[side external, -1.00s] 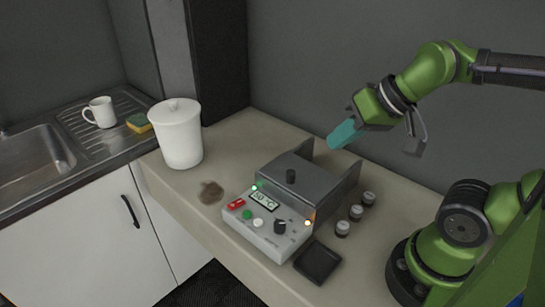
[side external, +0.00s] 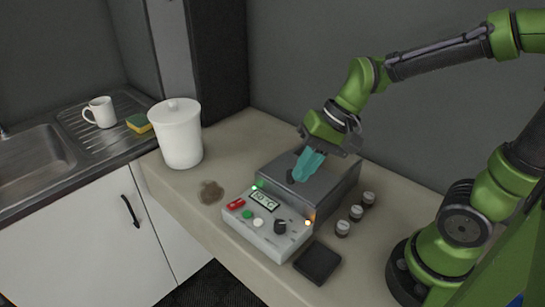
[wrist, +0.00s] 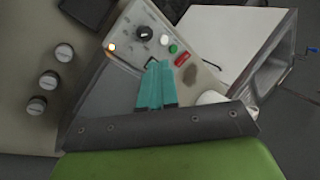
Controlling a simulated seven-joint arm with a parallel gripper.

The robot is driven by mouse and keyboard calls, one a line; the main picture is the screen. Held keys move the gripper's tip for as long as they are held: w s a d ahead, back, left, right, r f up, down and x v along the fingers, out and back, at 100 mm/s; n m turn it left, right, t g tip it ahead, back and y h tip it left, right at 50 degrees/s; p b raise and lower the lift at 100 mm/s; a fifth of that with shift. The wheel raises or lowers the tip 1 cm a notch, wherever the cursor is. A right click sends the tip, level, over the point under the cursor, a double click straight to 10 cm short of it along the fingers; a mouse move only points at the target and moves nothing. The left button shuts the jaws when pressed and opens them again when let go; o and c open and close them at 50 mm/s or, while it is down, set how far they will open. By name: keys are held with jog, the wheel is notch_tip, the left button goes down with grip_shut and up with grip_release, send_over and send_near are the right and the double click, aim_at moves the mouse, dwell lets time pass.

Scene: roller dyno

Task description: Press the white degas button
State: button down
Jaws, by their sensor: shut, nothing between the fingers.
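The white degas button (side external: 258,222) is a small round button on the sloped control panel of the grey machine, between the green button (side external: 247,214) and the black knob (side external: 280,227). In the wrist view the white button (wrist: 164,39) shows past my fingertips, uncovered. My gripper (side external: 299,178) has teal fingers that are shut and empty. It points down over the machine's dark lid (side external: 322,192), by the lid's black handle, behind the panel. I cannot tell whether the fingers touch the lid. In the wrist view the fingers (wrist: 157,66) partly cover the display.
The panel also has a red switch (side external: 236,204), a lit display (side external: 264,201) and an orange light (side external: 308,223). Several small capped jars (side external: 356,213) and a black tray (side external: 317,262) stand right of the machine. A white lidded canister (side external: 178,135) stands left.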

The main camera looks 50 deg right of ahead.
aim_at(258, 222)
jog(key=w+a+f+m+y, duration=0.2)
jog(key=w+a+m+y, duration=0.2)
jog(key=w+a+m, duration=0.1)
jog(key=shift+w+a+m, duration=0.3)
jog(key=shift+w, duration=0.35)
jog(key=shift+f, duration=0.15)
jog(key=shift+f, duration=4.35)
jog(key=shift+f, duration=0.4)
jog(key=shift+f, duration=0.4)
jog(key=shift+r, duration=0.85)
